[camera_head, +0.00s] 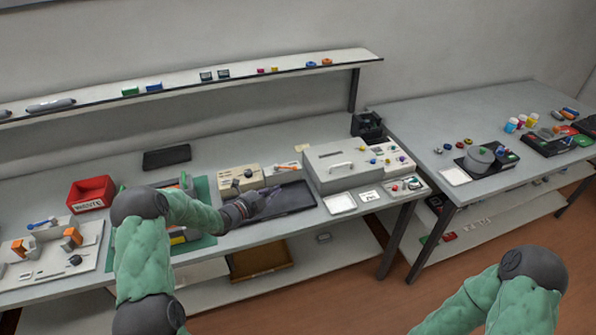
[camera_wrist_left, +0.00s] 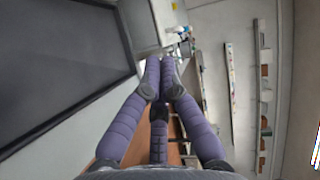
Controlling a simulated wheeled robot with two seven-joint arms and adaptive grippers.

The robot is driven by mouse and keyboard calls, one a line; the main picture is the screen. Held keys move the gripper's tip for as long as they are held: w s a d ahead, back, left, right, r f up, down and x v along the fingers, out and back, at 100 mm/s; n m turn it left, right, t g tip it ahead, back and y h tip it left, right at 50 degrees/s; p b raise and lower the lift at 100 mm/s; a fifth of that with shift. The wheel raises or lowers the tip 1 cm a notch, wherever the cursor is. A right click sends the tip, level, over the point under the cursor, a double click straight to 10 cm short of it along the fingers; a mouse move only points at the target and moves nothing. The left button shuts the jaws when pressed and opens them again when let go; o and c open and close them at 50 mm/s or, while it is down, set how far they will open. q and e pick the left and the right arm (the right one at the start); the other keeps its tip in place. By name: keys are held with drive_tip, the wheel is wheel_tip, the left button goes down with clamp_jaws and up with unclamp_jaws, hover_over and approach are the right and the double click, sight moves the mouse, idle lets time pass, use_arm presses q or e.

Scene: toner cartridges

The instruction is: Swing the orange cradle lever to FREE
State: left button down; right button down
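I cannot tell for certain which orange part is the cradle lever. A small orange bar (camera_head: 289,165) lies on a pale plate behind the dark tray. Orange blocks (camera_head: 72,238) stand on a grey fixture (camera_head: 50,268) at the far left. Any FREE lettering is too small to read. My left gripper (camera_head: 268,194) is over the dark tray (camera_head: 290,202). In the left wrist view its purple fingers (camera_wrist_left: 160,66) come together at the tips, with nothing seen between them. The dark tray also shows in that view (camera_wrist_left: 60,65). My right gripper is out of frame.
A grey boxy machine (camera_head: 335,178) stands right of the tray, with a beige unit (camera_head: 239,178) behind the tray's left end. A red bin (camera_head: 91,194) sits at the left. A shelf (camera_head: 190,86) runs along the wall. A second table (camera_head: 430,128) stands at the right.

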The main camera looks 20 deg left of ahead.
sight(286, 168)
use_arm(q)
drive_tip(key=shift+w+a+b+x, duration=0.2)
drive_tip(key=shift+a+b+x, duration=0.2)
drive_tip(key=shift+x, duration=1.65)
drive_tip(key=shift+w+a+b+x, duration=0.25)
drive_tip(key=shift+a+b+x, duration=0.15)
drive_tip(key=shift+x, duration=1.65)
drive_tip(key=shift+w+a+b+x, duration=0.25)
drive_tip(key=shift+a+x, duration=0.2)
drive_tip(key=shift+x, duration=1.6)
drive_tip(key=y+b, duration=0.1)
drive_tip(key=b, duration=0.1)
drive_tip(key=w+n+t+b, duration=0.1)
drive_tip(key=b, duration=0.1)
drive_tip(key=shift+w+d+f+y+b, duration=0.15)
drive_tip(key=shift+d+f+y+b, duration=0.15)
drive_tip(key=shift+y, duration=0.1)
drive_tip(key=shift+w+d+r+b, duration=0.1)
drive_tip(key=shift+w+r+b, duration=0.1)
drive_tip(key=shift+w+b, duration=0.45)
